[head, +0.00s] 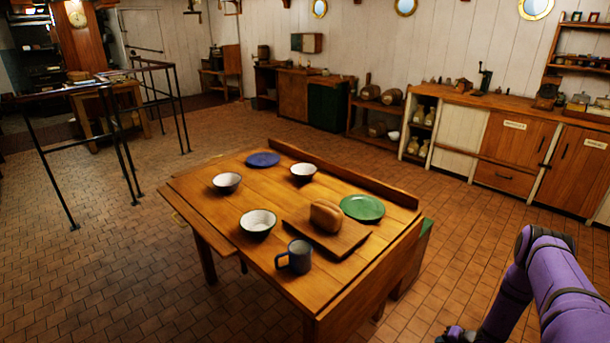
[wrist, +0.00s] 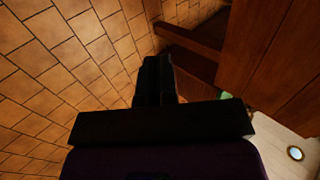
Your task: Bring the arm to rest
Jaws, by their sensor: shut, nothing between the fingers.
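My purple arm (head: 555,280) comes in at the lower right of the head view, bent and to the right of the wooden table (head: 215,205). My gripper is not clearly seen there, as the arm's lower part runs out of the frame. In the wrist view my gripper (wrist: 158,65) is dark, with its two fingers together and nothing between them. Tiled floor (wrist: 75,50) lies behind the fingers, and dark wood (wrist: 270,60) rises on the right.
The table holds bowls (head: 258,223), a blue plate (head: 262,159), a green plate (head: 362,208), a mug (head: 295,257) and bread (head: 326,215) on a board (head: 345,240). Wooden counters (head: 510,150) line the back wall. Black railings (head: 120,140) stand at left. Floor (head: 480,235) between table and counters is clear.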

